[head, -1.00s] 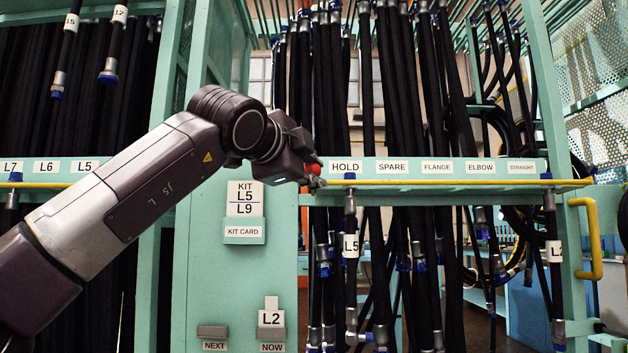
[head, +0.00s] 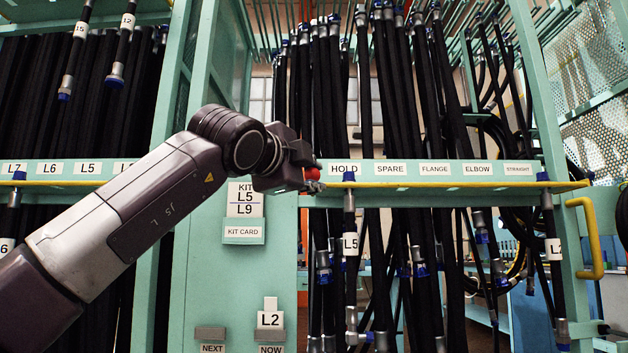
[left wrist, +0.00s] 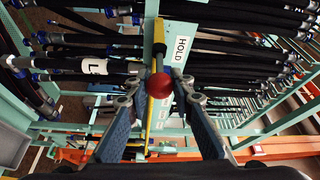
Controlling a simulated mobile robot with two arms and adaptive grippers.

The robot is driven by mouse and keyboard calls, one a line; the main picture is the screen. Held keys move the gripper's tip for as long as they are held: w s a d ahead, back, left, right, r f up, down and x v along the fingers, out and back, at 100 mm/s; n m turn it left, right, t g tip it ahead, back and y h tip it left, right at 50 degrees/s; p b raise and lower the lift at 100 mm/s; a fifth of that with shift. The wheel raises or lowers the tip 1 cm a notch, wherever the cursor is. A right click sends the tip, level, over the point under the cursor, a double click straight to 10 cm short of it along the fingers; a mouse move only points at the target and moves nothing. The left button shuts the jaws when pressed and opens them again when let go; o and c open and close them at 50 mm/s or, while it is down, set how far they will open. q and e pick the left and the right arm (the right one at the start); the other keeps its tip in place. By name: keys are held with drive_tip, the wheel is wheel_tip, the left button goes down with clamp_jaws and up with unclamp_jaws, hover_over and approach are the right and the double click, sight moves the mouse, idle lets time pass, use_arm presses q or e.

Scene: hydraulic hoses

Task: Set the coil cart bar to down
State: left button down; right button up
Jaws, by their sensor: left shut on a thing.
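The yellow bar (head: 450,184) runs level along the front of the green label rail, under the HOLD to STRAIGHT labels. It also shows in the left wrist view (left wrist: 159,38), running away from me. A red ball knob (head: 312,173) is at the bar's left end, below and left of the HOLD label (head: 345,169). My left gripper (head: 314,182) is at this knob. In the left wrist view the fingers (left wrist: 160,88) close in on both sides of the red knob, and I take them as shut on it. How the knob joins the bar is partly hidden. My right gripper is not in view.
Black hoses hang close behind the rail, and the L5 hose (head: 350,245) hangs just right of my gripper. A green post with a kit card (head: 244,231) stands left of it. A yellow handle (head: 590,240) sticks out at the right.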

use_arm(q)
drive_tip(key=shift+w+d+f, duration=0.1)
drive_tip(key=shift+d+f, duration=0.05)
drive_tip(key=shift+f, duration=0.25)
drive_tip(key=c, duration=2)
unclamp_jaws()
drive_tip(key=o, duration=0.3)
drive_tip(key=shift+o, duration=0.2)
drive_tip(key=shift+r, duration=0.1)
drive_tip(key=shift+r, duration=0.1)
drive_tip(key=v, duration=1.2)
